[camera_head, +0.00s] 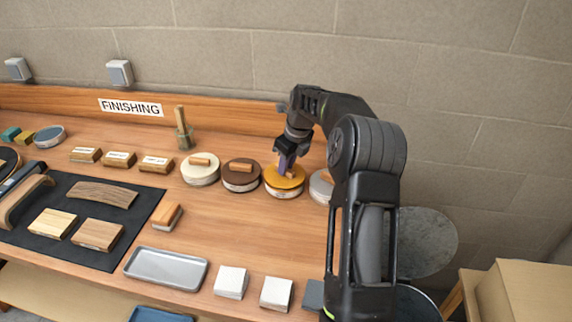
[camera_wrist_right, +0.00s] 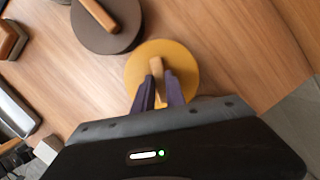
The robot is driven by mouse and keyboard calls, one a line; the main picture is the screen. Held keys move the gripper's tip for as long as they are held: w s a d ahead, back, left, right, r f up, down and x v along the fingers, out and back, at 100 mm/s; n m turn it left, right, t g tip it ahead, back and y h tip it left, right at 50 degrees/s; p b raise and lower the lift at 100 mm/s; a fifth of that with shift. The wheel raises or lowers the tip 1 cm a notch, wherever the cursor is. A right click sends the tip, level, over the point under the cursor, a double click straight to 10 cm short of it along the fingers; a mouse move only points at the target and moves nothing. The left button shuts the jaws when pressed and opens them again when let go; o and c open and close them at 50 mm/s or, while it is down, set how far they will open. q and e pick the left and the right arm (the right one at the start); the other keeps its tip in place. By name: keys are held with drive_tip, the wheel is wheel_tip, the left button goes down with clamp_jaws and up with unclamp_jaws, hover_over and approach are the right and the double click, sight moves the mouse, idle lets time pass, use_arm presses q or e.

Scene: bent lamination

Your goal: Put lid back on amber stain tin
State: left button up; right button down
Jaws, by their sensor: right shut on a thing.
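The amber stain tin (camera_head: 285,193) stands in the row of tins at the back of the bench. Its amber lid (camera_head: 272,176) with a wooden bar handle lies on or right at the top of the tin; I cannot tell whether it is fully seated. My right gripper (camera_head: 287,165) reaches down over the lid, and in the right wrist view its two purple fingers (camera_wrist_right: 160,92) are shut on the handle (camera_wrist_right: 157,68) of the amber lid (camera_wrist_right: 185,60). The lid hides the tin in the wrist view. My left gripper is not in view.
A brown-lidded tin (camera_head: 240,178) stands close on the left, with a cream-lidded tin (camera_head: 200,172) beyond it. A grey-lidded tin (camera_head: 321,188) is close on the right, partly behind my arm. A metal tray (camera_head: 166,268) and white blocks (camera_head: 230,282) lie in front.

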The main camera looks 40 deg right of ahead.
idle(0.5)
idle(0.3)
drive_tip(key=c, duration=1.3)
unclamp_jaws()
drive_tip(key=shift+o, duration=0.2)
drive_tip(key=o, duration=0.4)
drive_tip(key=shift+o, duration=0.2)
drive_tip(key=shift+r+p, duration=1.85)
drive_tip(key=shift+r, duration=1.65)
